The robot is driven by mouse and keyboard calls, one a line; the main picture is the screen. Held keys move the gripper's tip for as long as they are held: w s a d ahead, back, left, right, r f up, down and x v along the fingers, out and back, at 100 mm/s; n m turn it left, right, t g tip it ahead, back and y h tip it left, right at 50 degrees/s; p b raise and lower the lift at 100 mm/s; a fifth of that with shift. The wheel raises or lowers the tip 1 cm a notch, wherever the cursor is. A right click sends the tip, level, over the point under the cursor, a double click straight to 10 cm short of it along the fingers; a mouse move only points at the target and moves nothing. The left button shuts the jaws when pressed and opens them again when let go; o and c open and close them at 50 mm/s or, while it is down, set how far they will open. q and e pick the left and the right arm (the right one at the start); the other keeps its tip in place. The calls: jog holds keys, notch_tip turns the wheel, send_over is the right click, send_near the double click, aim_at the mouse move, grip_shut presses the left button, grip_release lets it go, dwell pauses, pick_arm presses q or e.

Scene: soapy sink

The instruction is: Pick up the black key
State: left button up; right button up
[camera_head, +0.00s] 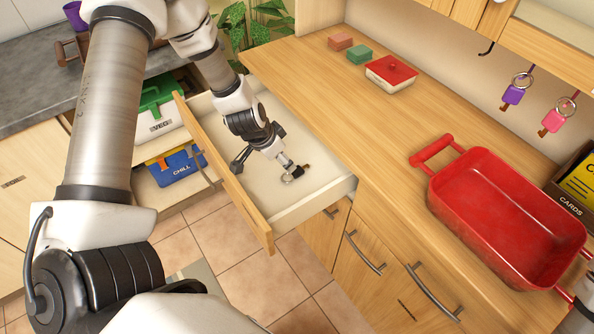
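My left arm reaches into the open pale drawer (325,178). Its small gripper (289,170) is low in the drawer, near the front right corner. The black key (304,169) is a small dark shape right at the fingertips, with a silvery ring-like part beside it. The gripper partly covers the key. I cannot tell whether the fingers are open or shut on it.
The drawer front (228,180) and side walls surround the gripper. A red basin (505,215) and a red-lidded dish (391,73) stand on the wooden counter (385,135). Purple (513,94) and pink (553,121) key tags hang at right.

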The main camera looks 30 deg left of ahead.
aim_at(293, 173)
pick_arm(q)
jog(key=b+x, duration=0.2)
jog(key=x, duration=0.1)
jog(key=shift+a+f, duration=0.1)
jog(key=shift+f, duration=0.15)
jog(key=b+x, duration=0.4)
jog(key=x, duration=0.1)
jog(key=shift+s, duration=0.15)
jog(key=shift+w+f+b, duration=0.25)
jog(key=shift+b, duration=0.05)
jog(key=shift+d+r, duration=0.15)
jog(key=shift+d, duration=0.05)
pick_arm(e)
notch_tip(293, 173, down, 7)
jog(key=shift+w+f, duration=0.2)
pick_arm(q)
jog(key=shift+c, duration=1)
jog(key=c, duration=0.8)
